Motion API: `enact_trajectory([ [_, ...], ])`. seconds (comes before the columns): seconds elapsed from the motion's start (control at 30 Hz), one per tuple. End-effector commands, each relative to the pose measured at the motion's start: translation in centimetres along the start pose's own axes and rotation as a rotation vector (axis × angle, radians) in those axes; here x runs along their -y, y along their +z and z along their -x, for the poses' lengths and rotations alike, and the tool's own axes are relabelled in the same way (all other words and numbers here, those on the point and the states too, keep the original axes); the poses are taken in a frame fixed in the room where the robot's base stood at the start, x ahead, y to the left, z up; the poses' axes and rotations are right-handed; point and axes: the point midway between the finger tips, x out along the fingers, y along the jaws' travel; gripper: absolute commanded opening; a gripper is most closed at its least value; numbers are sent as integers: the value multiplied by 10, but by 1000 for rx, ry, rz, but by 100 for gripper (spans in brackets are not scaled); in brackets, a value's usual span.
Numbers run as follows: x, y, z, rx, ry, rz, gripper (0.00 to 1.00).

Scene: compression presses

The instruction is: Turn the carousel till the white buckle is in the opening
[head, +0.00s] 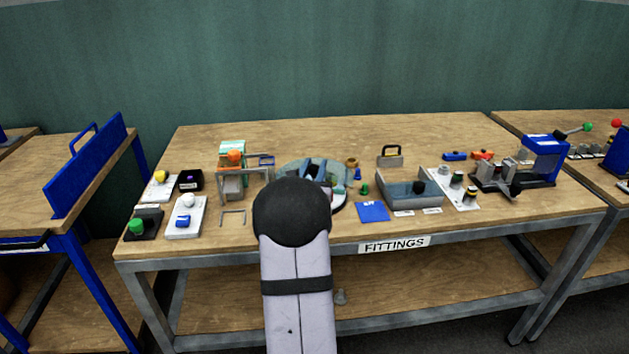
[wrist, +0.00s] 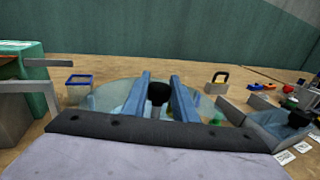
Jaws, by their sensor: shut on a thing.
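The carousel, a round thing under a see-through bluish cover (wrist: 105,96), stands in front of me in the wrist view. In the head view its cover (head: 290,168) shows behind my arm, which hides most of it. My gripper (wrist: 159,88) has its two blue fingers on either side of a black knob (wrist: 158,95) over the middle of the carousel, and is shut on it. In the head view my gripper (head: 316,170) is partly hidden by my own arm. I cannot make out the white buckle or the opening in either view.
A grey open tray (head: 408,190) and a blue card (head: 373,211) lie to the right. A small green piece (head: 365,189) stands close to its right side. The table's back is clear.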

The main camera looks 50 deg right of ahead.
Motion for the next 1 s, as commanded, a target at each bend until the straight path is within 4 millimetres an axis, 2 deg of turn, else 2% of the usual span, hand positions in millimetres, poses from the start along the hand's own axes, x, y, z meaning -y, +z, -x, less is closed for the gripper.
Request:
enact_trajectory([
  [0.07,1,-6,0,5,15,-1,0],
  [0.97,0,0,0,0,71,-1,0],
  [1.0,0,0,0,0,71,-1,28],
])
